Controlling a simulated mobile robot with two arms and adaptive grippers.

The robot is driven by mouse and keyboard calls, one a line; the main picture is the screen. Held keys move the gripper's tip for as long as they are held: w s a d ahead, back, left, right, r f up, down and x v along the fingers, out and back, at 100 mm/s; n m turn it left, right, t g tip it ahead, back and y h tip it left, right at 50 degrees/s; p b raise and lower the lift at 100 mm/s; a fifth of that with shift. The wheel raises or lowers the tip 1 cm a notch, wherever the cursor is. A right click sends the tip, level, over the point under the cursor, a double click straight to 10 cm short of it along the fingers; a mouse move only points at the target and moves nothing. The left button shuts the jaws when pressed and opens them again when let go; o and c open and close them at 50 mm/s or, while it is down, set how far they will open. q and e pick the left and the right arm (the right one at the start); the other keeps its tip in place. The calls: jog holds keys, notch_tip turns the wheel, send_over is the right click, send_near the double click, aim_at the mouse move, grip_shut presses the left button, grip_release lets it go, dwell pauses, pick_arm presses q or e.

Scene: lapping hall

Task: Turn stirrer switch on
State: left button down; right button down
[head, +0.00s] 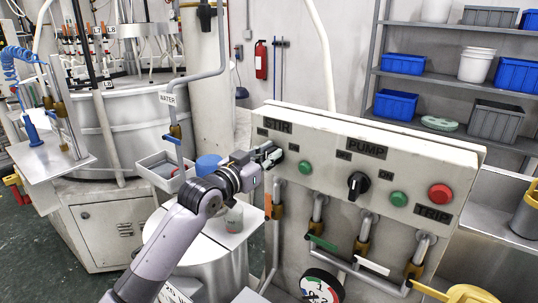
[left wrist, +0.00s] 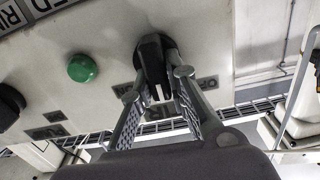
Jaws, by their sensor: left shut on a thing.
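The stirrer switch is a black rotary knob (left wrist: 151,58) under the STIR plate (head: 279,124) on the pale control panel (head: 330,125). In the head view my left gripper (head: 270,155) reaches the panel from the left and hides most of the knob. In the left wrist view my left gripper (left wrist: 161,80) is shut on the knob, one finger on each side. A white mark shows on the knob's lower end there, between two small label plates. My right gripper is not in view.
A green button (head: 305,167) sits right of the switch. Farther right are the black PUMP knob (head: 358,185), another green button (head: 398,199) and a red TRIP button (head: 439,194). Pipes with coloured valve handles (head: 372,266) run below the panel. A tray (head: 166,171) stands at left.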

pick_arm(q)
jog(key=m, duration=0.2)
jog(key=shift+s+m, duration=0.1)
jog(key=shift+m, duration=0.2)
jog(key=m, duration=0.2)
jog(key=shift+s+d+m, duration=0.1)
jog(key=shift+d+m, duration=0.1)
jog(key=shift+m, duration=0.1)
jog(key=shift+s+d+f+m+p, duration=0.1)
jog(key=shift+m+p, duration=0.1)
jog(key=shift+m, duration=0.85)
jog(key=shift+d+f+m+p, duration=0.1)
jog(key=shift+f+m+p, duration=0.05)
jog(key=shift+m, duration=0.85)
jog(key=shift+s+d+f+m+p, duration=0.1)
jog(key=shift+m+p, duration=0.1)
jog(key=shift+m, duration=0.85)
jog(key=c, duration=1.6)
grip_release()
jog(key=shift+o, duration=0.2)
